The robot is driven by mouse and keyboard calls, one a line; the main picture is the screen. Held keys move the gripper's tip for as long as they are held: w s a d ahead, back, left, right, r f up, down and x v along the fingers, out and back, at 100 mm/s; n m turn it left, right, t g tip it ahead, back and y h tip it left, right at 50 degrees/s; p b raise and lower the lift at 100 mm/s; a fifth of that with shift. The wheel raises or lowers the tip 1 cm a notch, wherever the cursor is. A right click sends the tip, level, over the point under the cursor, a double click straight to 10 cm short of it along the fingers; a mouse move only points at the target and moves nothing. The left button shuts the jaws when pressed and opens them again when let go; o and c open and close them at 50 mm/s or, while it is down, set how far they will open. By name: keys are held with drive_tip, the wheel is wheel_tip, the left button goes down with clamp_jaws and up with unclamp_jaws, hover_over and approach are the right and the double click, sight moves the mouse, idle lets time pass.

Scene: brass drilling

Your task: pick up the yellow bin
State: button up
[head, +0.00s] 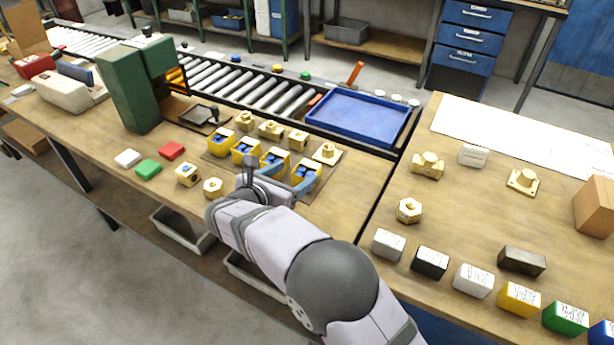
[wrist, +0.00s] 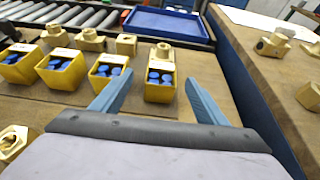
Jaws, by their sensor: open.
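Several small yellow bins holding blue pieces stand in a row on the left bench. The rightmost yellow bin (head: 308,168) also shows in the wrist view (wrist: 159,93), with a brass part behind it. My gripper (head: 287,178) is open, its two blue fingers pointing toward this bin. In the wrist view the fingertips (wrist: 158,78) show on either side of the bin, with nothing gripped. I cannot tell how far the fingers reach along its sides. The bin to its left (wrist: 108,76) is close to the left finger.
Brass parts (head: 270,129) stand just behind the bins. A green machine (head: 130,95) stands at the left. The right bench holds labelled blocks, including a yellow one (head: 519,299).

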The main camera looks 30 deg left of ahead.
drive_tip(key=shift+d+p+x, duration=0.2)
drive_tip(key=shift+p+x, duration=0.7)
drive_tip(key=shift+x, duration=2.75)
drive_tip(key=shift+f, duration=0.15)
drive_tip(key=shift+s, duration=0.1)
drive_tip(key=c, duration=1.2)
wheel_tip(320, 180, up, 10)
drive_tip(key=shift+r+b, duration=0.1)
drive_tip(key=shift+b, duration=0.3)
